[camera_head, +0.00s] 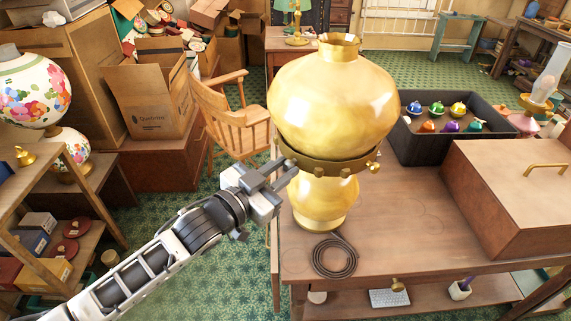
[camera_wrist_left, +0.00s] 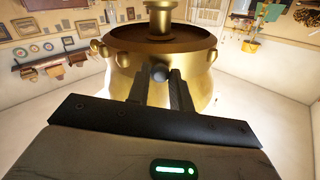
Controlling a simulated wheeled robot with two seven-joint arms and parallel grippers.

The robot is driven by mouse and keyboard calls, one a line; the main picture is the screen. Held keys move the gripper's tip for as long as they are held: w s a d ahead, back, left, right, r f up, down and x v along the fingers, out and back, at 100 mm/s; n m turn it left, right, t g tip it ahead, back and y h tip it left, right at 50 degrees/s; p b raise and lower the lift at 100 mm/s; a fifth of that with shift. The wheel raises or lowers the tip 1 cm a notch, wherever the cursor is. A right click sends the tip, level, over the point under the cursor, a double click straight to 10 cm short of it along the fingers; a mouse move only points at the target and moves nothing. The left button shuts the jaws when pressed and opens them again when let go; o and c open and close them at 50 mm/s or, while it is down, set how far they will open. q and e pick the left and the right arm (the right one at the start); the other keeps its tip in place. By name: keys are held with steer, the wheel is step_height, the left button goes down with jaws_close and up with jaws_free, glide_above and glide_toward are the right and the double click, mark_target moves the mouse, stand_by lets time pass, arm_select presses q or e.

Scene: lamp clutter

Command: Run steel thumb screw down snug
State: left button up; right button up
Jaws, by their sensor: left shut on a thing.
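A tall brass lamp (camera_head: 333,105) stands on the wooden table, with a dark brass collar band (camera_head: 335,171) around its middle. Brass thumb screws (camera_head: 374,168) stick out from the band at right; several brass ones also show in the wrist view (camera_wrist_left: 96,47). My left gripper (camera_head: 284,172) reaches the band's left side. In the wrist view its dark fingers (camera_wrist_left: 160,88) close around the grey steel thumb screw (camera_wrist_left: 159,73) at the collar. The screw's shaft and seating are hidden, so I cannot tell how deep it sits. My right gripper is not in view.
A coiled dark cord (camera_head: 334,257) lies before the lamp on the table (camera_head: 400,225). A black tray (camera_head: 445,148) of colourful small items and a wooden box (camera_head: 515,190) stand to the right. A wooden chair (camera_head: 235,125) is behind my left arm.

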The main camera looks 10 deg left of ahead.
arm_select(q)
steer(key=shift+r+m, duration=0.1)
steer(key=shift+m, duration=0.6)
steer(key=m+p, duration=0.1)
steer(key=m, duration=0.4)
steer(key=o, duration=0.5)
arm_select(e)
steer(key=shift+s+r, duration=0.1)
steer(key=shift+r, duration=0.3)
arm_select(q)
steer(key=shift+v, duration=2.5)
steer(key=s+f+n+g+y, duration=0.2)
steer(key=s+f+n, duration=0.2)
steer(key=f, duration=0.3)
steer(key=s+f+n+g+y, duration=0.2)
steer(key=s+f+n, duration=0.2)
steer(key=s+f, duration=0.3)
steer(key=s+a+f+n+g+y, duration=0.1)
steer(key=s+f+n, duration=0.3)
steer(key=f, duration=0.4)
steer(key=shift+s+g+y, duration=0.4)
steer(key=shift+s+y, duration=0.2)
steer(key=shift+s, duration=0.1)
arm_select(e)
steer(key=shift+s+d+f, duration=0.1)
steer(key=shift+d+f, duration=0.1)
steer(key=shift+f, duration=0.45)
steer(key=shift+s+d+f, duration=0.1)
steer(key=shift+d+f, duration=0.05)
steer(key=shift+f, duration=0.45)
